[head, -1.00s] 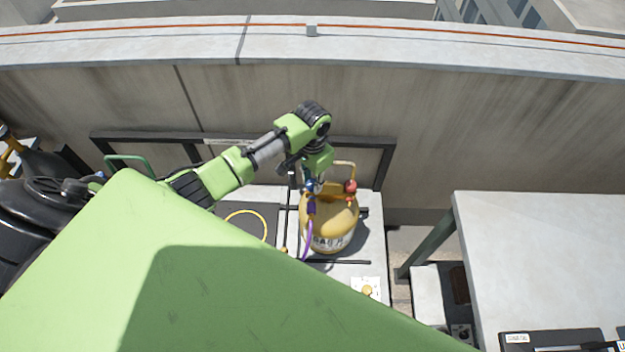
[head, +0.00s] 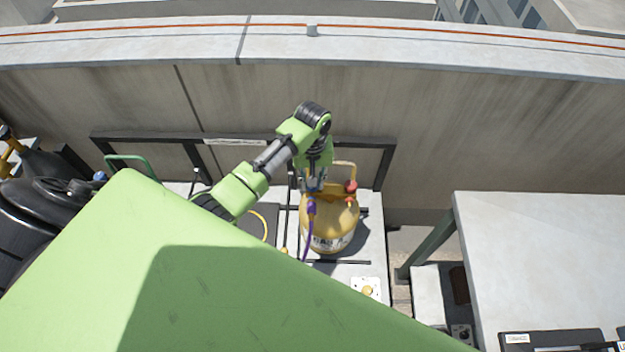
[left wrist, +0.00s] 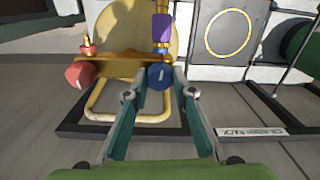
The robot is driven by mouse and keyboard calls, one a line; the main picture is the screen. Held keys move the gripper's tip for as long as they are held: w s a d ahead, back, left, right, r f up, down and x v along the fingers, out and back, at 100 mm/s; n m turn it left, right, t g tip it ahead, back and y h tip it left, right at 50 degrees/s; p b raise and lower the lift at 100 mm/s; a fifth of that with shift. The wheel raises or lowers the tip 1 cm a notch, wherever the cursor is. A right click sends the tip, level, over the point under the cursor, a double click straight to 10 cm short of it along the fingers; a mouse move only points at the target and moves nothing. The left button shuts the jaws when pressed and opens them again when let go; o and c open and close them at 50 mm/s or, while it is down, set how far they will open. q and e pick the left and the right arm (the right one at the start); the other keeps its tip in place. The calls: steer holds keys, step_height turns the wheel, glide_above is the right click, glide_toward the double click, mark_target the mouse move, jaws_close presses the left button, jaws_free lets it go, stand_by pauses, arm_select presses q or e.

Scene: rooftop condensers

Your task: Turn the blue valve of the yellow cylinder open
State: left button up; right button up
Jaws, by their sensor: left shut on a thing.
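The yellow cylinder (head: 335,225) stands on a white platform, with a purple hose fitting (head: 311,206) on its left side and a red valve (head: 350,187) on its right. In the left wrist view, the blue valve (left wrist: 160,76) sits between the fingertips of my left gripper (left wrist: 160,84), which is shut on it. The red valve (left wrist: 80,75) also shows there, at the left. In the head view, my left gripper (head: 313,183) is above the cylinder's left side and hides the blue valve. My right gripper is not in view.
A dark frame (head: 375,143) stands against the concrete wall (head: 280,100) behind the cylinder. A grey table (head: 545,250) is at the right. A yellow ring (left wrist: 228,33) lies beside the cylinder. My large green body part covers the lower left of the head view.

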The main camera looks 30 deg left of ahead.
arm_select(q)
steer(key=shift+n, duration=0.8)
steer(key=o, duration=1.1)
steer(key=shift+r, duration=0.1)
step_height(320, 180, up, 12)
